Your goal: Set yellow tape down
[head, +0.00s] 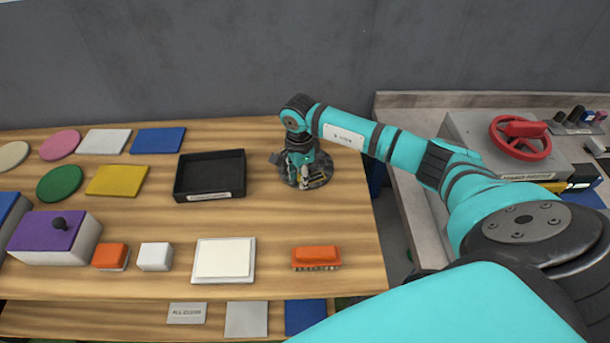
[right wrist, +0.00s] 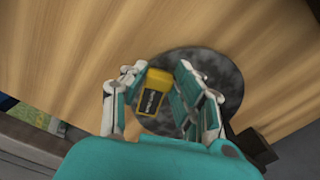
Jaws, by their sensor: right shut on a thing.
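The yellow tape (right wrist: 153,100), a small yellow piece with a black label, is between the fingers of my right gripper (right wrist: 161,80) in the right wrist view. Only a bit of its yellow shows in the head view (head: 318,177). My right gripper (head: 302,178) points down over a dark, mottled round disc (head: 324,168) near the right end of the wooden table. It is shut on the tape. The disc also shows behind the fingers in the right wrist view (right wrist: 222,68). I cannot tell whether the tape touches the disc. My left gripper is not in view.
A black tray (head: 210,176) stands just left of the disc. An orange brush (head: 316,257) and a white square pad (head: 224,260) lie nearer the front. A purple-topped box (head: 54,235) is at left. A bench with a red handwheel (head: 520,135) stands at right. Bare wood lies between disc and brush.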

